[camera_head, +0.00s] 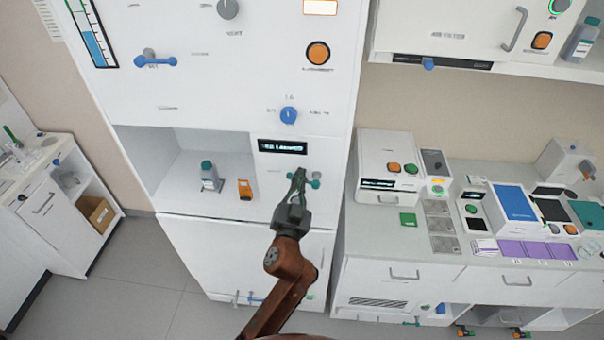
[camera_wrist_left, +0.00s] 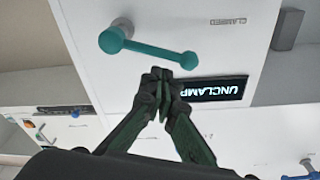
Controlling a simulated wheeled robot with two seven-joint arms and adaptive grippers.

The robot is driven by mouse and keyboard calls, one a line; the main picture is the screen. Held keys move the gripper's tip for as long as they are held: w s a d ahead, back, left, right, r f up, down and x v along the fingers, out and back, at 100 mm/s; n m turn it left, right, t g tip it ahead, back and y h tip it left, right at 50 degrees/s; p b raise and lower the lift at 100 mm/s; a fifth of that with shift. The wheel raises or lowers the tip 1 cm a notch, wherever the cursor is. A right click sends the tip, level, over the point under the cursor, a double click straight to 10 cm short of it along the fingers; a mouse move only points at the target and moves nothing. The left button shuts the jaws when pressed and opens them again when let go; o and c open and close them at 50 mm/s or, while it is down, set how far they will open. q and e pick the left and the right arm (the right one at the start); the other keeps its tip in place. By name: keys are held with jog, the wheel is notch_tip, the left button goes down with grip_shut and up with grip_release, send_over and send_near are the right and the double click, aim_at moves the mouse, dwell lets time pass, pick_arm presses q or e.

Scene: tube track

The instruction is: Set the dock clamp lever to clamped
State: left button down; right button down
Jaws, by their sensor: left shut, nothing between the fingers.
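The teal dock clamp lever (camera_wrist_left: 150,48) is on a white panel in the left wrist view. Its round hub is at the left and its arm reaches right to a knob. A dark display (camera_wrist_left: 215,90) beside it reads "UNCLAMP", its end cut off. A "CLAMPED" label (camera_wrist_left: 228,21) is printed on the panel. My left gripper (camera_wrist_left: 160,75) is shut and empty, its fingertips close to the lever's arm; I cannot tell whether they touch. In the head view my left gripper (camera_head: 299,174) partly hides the lever (camera_head: 316,183). My right gripper is not in view.
Above in the head view are a blue knob (camera_head: 288,115) and an orange button (camera_head: 318,53). An open niche left of the panel holds a bottle (camera_head: 209,175) and an orange item (camera_head: 245,189). A counter with devices (camera_head: 387,166) stands at the right.

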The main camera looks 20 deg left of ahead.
pick_arm(q)
jog(key=shift+s+a+f, duration=0.1)
jog(key=shift+f, duration=0.45)
jog(key=f+n+b, duration=0.1)
jog(key=a+f+b, duration=0.1)
jog(key=b, duration=0.1)
jog(key=shift+s+f+n, duration=0.1)
jog(key=shift+s+n, duration=0.1)
jog(key=shift+n, duration=0.2)
